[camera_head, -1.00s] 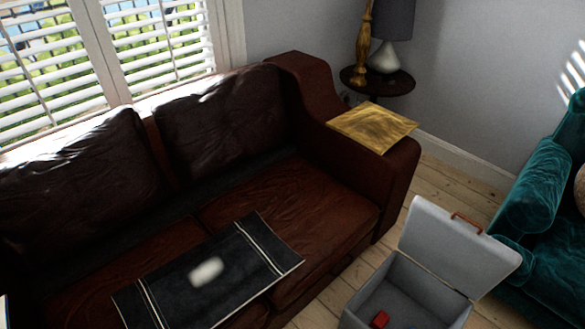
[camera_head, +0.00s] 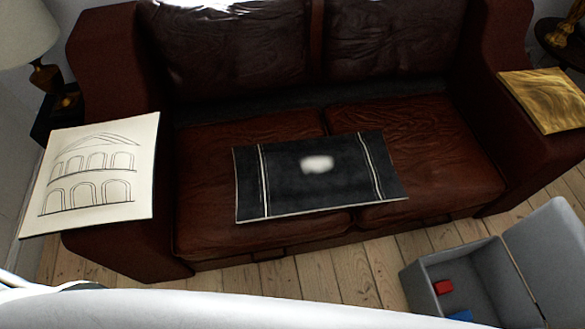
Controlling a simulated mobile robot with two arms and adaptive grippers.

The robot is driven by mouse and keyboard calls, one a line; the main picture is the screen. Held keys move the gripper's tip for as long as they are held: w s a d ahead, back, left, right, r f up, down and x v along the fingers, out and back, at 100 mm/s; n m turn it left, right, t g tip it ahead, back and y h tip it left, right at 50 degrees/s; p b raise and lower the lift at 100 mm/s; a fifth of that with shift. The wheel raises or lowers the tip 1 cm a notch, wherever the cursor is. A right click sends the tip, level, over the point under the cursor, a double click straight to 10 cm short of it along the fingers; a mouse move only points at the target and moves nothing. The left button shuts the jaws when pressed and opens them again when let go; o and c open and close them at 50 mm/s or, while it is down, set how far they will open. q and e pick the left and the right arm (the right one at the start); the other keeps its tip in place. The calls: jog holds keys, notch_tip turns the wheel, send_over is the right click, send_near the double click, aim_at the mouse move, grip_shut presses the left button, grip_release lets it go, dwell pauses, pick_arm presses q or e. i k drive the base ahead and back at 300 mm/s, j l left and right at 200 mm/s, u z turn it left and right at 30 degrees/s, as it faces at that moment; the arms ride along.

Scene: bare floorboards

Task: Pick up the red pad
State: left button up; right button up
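A small red object (camera_head: 443,287), which looks like the red pad, lies inside an open grey box (camera_head: 412,284) on the floor at the lower right. It rests near the box's left inner wall, beside a blue object (camera_head: 460,315). The near part of the box is hidden behind a white part of my own body along the bottom edge. Neither of my grippers shows in the head view.
A dark brown leather sofa (camera_head: 240,237) fills the middle. A black panel (camera_head: 280,180) lies on its seat. A panel with an arch drawing (camera_head: 95,175) lies on the left armrest, a gold panel (camera_head: 545,98) on the right. Floorboards (camera_head: 340,275) are clear before it.

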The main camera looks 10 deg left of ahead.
aim_at(444, 287)
jog(key=z, duration=1.95)
